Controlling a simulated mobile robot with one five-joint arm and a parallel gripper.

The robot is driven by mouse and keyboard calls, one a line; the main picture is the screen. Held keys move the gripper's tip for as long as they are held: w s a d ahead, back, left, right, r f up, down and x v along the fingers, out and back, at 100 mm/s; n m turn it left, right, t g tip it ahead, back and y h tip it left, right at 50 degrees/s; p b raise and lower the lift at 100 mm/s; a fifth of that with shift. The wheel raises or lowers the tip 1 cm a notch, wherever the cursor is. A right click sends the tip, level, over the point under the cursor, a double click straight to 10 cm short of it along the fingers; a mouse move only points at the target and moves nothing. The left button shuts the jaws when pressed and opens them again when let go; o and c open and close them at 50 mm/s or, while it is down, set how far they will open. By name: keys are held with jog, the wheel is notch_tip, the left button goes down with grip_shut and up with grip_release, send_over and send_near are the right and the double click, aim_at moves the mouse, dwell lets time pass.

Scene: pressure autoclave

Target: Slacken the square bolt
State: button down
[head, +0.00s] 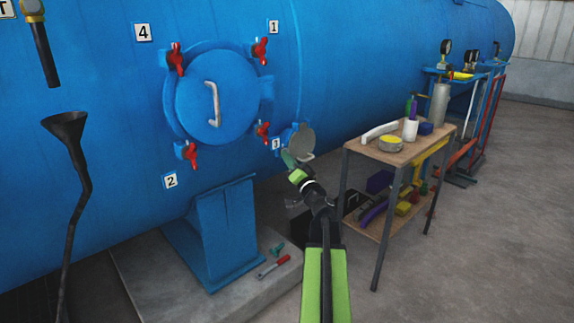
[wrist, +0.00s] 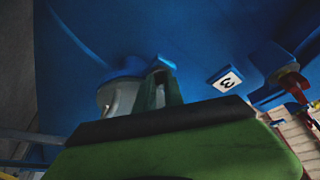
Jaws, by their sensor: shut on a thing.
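My gripper (head: 290,160) is at the small blue side port (head: 287,137) with its round grey cover (head: 302,143), low right of the big round hatch. It is shut on the square bolt, which is mostly hidden between the fingers. In the wrist view, my gripper (wrist: 160,92) reaches up beside a grey cylindrical part (wrist: 118,97) under a blue flange (wrist: 128,70). The green gripper body fills the bottom of that view, so the bolt's faces cannot be made out.
The big hatch (head: 235,95) has red wing clamps around it and a white handle (head: 213,103). A wooden cart (head: 363,150) with tools stands close right of my arm. A red-handled tool (head: 274,266) lies on the concrete plinth. Open floor lies at right.

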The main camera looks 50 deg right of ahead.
jog(key=shift+f+n+t+y+b, duration=0.1)
jog(key=shift+n+t+y+b, duration=0.35)
jog(key=shift+n, duration=0.95)
jog(key=c, duration=1.7)
grip_release()
